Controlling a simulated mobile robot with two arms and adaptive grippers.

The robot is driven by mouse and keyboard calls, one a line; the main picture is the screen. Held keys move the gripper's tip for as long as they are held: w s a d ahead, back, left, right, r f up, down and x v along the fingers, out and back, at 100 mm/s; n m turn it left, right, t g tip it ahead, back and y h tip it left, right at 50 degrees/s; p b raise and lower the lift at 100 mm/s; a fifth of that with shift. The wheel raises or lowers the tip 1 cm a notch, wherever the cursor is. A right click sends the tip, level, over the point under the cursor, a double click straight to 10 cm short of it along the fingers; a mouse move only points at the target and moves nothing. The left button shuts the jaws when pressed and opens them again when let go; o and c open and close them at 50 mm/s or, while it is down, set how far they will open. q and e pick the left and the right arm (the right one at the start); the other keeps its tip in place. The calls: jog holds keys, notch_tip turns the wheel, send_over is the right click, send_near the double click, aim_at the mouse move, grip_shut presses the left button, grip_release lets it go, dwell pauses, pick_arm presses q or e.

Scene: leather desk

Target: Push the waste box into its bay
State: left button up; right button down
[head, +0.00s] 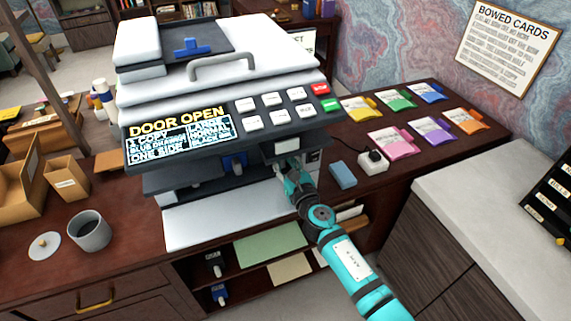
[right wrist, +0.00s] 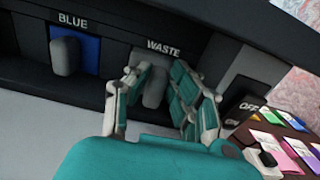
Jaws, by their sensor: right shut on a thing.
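The waste box handle (right wrist: 154,90) is a grey upright grip below the white WASTE label (right wrist: 164,48) in the right wrist view. My right gripper (right wrist: 158,85) has its fingers on both sides of this handle and is shut on it. In the head view my right gripper (head: 282,170) is at the right part of the copier's open front, hiding most of the box front. The copier (head: 215,85) shows DOOR OPEN on its display (head: 180,135). I cannot tell how far the box is in its bay. My left gripper is not in view.
A blue unit (right wrist: 75,50) with a grey handle sits left of the box. An OFF/ON switch (right wrist: 243,100) is close to its right. The lowered door panel (head: 215,215) lies in front. A blue block (head: 342,175) and coloured packets (head: 395,140) lie on the right.

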jog(key=shift+b+x, duration=0.5)
jog(key=shift+x, duration=0.7)
jog(key=c, duration=1.1)
grip_release()
jog(key=shift+w, duration=0.1)
